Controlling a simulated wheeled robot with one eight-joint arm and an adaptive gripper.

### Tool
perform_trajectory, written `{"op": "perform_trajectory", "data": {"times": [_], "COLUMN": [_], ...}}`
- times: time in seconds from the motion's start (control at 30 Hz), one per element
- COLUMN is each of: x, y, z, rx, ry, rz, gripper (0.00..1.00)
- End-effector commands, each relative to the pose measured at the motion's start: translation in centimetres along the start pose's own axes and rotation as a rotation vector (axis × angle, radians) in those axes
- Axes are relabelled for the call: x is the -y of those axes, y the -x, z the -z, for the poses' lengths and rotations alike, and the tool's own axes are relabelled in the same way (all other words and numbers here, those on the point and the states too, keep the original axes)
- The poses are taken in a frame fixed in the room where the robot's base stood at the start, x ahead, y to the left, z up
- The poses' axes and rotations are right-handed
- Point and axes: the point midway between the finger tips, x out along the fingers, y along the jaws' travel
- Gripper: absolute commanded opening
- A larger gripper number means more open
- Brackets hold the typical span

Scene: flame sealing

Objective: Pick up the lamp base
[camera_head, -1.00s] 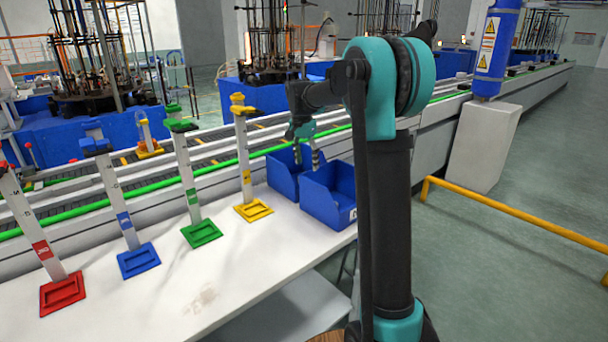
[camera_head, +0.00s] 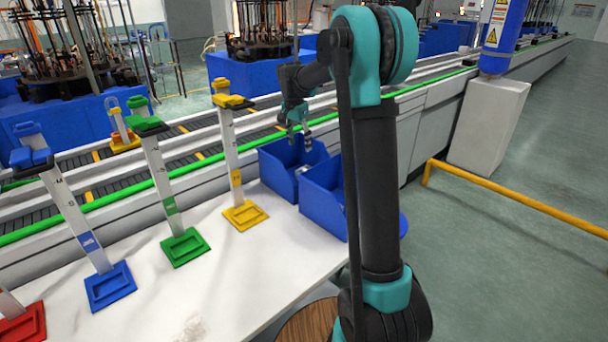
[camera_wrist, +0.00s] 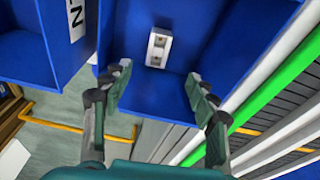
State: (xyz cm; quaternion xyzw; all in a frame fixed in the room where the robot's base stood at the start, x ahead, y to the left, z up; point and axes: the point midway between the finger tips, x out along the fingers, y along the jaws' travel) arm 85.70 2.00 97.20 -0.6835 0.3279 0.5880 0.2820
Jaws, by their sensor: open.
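The lamp base appears to be the small white block with two holes (camera_wrist: 158,47), lying inside a blue bin (camera_wrist: 185,20) in the wrist view. My gripper (camera_wrist: 158,76) is open and empty, with its two fingers spread over that bin. The block shows beyond the fingertips, roughly midway between them, and does not touch them. In the head view my gripper (camera_head: 297,138) points down over the back-left blue bin (camera_head: 278,172). Something pale shows at that bin's inner right side, too small to identify.
A second blue bin (camera_head: 322,210) stands beside it, partly behind my arm. Yellow (camera_head: 245,215), green (camera_head: 185,248), blue (camera_head: 110,286) and red (camera_head: 22,326) stands line the white table (camera_head: 245,262). A conveyor (camera_head: 105,190) runs behind. A yellow rail (camera_head: 510,198) crosses the floor at right.

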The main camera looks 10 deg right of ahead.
Motion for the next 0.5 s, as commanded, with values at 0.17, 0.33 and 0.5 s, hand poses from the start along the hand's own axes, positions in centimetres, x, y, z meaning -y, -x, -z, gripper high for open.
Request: {"op": "perform_trajectory", "data": {"times": [0.17,0.33,0.5], "x": [0.0,0.0,0.0], "y": [-3.7,-6.6,-8.1], "z": [0.0,0.1,0.1], "rx": [0.0,0.0,0.0], "ry": [0.0,0.0,0.0], "rz": [0.0,0.0,0.0], "gripper": [0.59,0.59,0.59]}}
